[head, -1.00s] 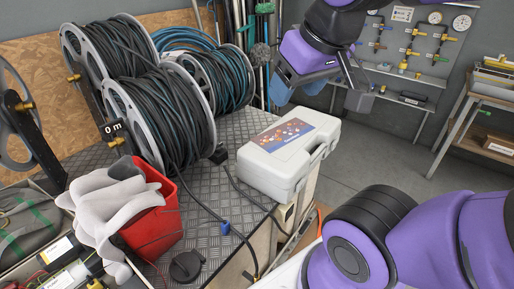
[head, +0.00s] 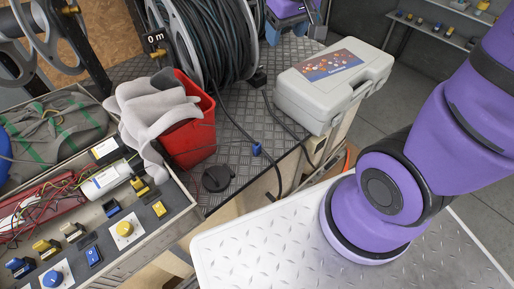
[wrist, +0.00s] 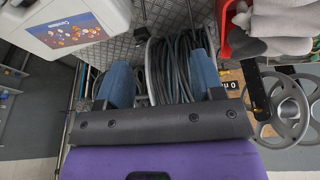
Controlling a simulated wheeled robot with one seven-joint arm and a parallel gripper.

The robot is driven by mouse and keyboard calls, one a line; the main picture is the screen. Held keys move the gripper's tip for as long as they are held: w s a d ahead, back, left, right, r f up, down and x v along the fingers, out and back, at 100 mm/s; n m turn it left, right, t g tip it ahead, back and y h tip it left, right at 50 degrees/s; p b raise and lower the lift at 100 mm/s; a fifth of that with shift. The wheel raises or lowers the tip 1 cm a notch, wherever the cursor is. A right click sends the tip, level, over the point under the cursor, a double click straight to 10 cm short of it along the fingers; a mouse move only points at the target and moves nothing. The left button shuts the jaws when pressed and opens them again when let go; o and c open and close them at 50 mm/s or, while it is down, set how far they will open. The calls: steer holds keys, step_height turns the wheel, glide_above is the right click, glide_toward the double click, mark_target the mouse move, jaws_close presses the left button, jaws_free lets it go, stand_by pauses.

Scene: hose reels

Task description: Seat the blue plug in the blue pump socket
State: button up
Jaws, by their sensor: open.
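A small blue plug (head: 256,148) sits at the end of a dark hose on the chequered metal bench, right of the red bucket. Blue fittings show on the grey panel at lower left in the head view: one near the back (head: 113,208), one in the middle (head: 93,255) and one at the left (head: 18,265). I cannot tell which is the blue pump socket. My gripper (wrist: 162,80) is open, its two blue fingers apart with nothing held between them. In the head view it is cut off by the top edge, beyond the plug and above the white case.
A white case (head: 325,112) stands right of the plug. The red bucket (head: 190,150) holds grey gloves (head: 150,110). A black cap (head: 217,178) lies on the bench. Hose reels (head: 215,45) stand behind. Yellow fittings (head: 125,229) share the panel. Loose cables fill the tray at left.

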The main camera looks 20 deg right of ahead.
steer(key=w+a+f+n+g, duration=0.1)
steer(key=w+f, duration=0.2)
steer(key=f, duration=0.5)
steer(key=w+a+f+g, duration=0.1)
steer(key=w+a+f, duration=0.15)
steer(key=f, duration=0.55)
steer(key=n+g, duration=0.1)
glide_toward(257, 144)
steer(key=shift+w, duration=0.15)
steer(key=shift+f, duration=5.75)
steer(key=c, duration=1.1)
steer(key=shift+r, duration=0.2)
